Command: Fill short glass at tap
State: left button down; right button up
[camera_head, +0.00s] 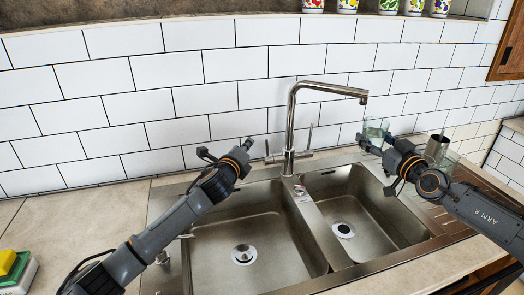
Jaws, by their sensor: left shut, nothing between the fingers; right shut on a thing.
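The steel tap (295,115) stands behind the double sink, its spout (363,98) turned to the right over the right basin's back edge. My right gripper (366,141) is shut on the short glass (376,128), a small clear glass just below and beside the spout tip. Whether any water is in it or flowing cannot be told. The tap's lever (310,137) stands at the right of its base. My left gripper (247,143) is shut and empty, to the left of the tap's base and apart from it.
The left basin (230,260) and right basin (365,205) are empty. A metal cup (437,148) and another glass (449,160) stand on the right, behind my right arm. A sponge (12,265) lies at the lower left. Patterned cups (347,5) line the shelf above.

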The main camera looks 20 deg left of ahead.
pick_arm(q)
jog(key=s+f+n+h, duration=0.2)
jog(key=s+f+h, duration=0.3)
jog(key=s+h, duration=0.15)
send_near(267, 144)
jog(key=w+d, duration=0.4)
jog(key=w, duration=0.1)
jog(key=shift+w+a+f+h, duration=0.1)
jog(key=shift+w+a+h, duration=0.3)
jog(key=shift+a, duration=0.2)
jog(key=shift+w, duration=0.2)
jog(key=shift+w+a+r, duration=0.2)
jog(key=shift+w+a, duration=0.1)
